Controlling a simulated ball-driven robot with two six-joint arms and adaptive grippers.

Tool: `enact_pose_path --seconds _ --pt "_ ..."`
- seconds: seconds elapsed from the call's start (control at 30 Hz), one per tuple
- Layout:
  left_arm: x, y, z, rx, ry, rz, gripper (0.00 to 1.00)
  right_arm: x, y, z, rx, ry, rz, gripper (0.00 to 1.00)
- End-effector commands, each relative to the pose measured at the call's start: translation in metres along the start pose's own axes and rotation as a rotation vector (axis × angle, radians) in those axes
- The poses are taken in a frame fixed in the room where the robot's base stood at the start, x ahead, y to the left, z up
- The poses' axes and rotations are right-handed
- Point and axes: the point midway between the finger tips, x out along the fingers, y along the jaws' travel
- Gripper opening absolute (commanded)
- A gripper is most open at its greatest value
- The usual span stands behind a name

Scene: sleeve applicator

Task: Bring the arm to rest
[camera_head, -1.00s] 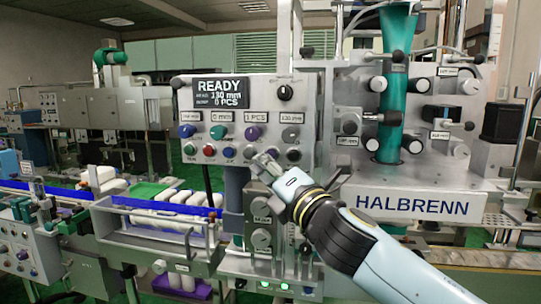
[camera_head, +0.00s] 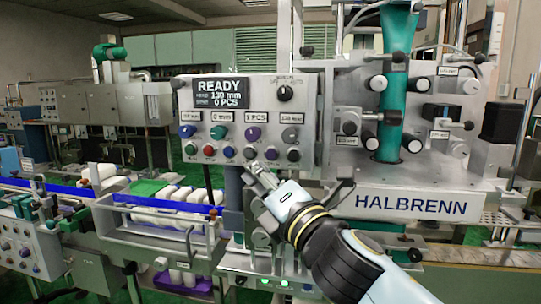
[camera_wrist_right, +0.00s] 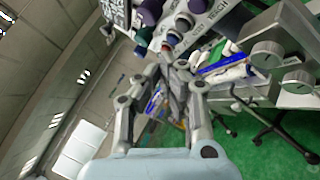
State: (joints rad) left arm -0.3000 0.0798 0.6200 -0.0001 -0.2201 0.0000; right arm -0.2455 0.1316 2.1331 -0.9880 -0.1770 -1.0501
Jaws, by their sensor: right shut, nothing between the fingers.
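My right gripper (camera_head: 255,173) is shut and empty. In the head view it sits just below the lower button row of the control panel (camera_head: 188,98), in front of the machine. A gap to the panel cannot be judged for certain. My right arm reaches in from the lower right. In the right wrist view the closed fingers (camera_wrist_right: 174,88) point toward the panel's knobs, with nothing between them. My left gripper is not in view.
The panel display (camera_head: 221,92) reads READY, 130 mm, 0 PCS. The HALBRENN machine front (camera_head: 411,206) stands right of the gripper, with a green sleeve film (camera_head: 393,105) above. A tray of white bottles (camera_head: 168,204) stands at left.

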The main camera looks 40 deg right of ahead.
Motion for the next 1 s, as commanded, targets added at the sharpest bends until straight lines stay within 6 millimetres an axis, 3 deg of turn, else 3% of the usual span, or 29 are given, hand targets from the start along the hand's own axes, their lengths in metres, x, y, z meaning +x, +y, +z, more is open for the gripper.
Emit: enact_pose_path --seconds 0.43,0.57,0.67,0.77,0.87,1.0 --pt "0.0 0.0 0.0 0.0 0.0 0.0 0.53 0.0 0.0 0.0 0.0 0.0 0.0 0.0" --pt "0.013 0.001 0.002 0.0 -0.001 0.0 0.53 -0.004 -0.013 -0.008 0.001 0.002 -0.005 0.0" --pt "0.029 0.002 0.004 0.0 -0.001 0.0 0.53 -0.012 -0.057 -0.033 0.007 0.033 -0.068 0.0" --pt "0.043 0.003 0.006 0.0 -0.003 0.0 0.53 -0.026 -0.124 -0.069 0.051 0.085 -0.18 0.0" --pt "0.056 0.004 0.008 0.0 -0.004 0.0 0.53 -0.05 -0.197 -0.107 0.144 0.133 -0.317 0.0" --pt "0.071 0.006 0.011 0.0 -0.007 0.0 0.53 -0.098 -0.292 -0.157 0.307 0.17 -0.522 0.0"
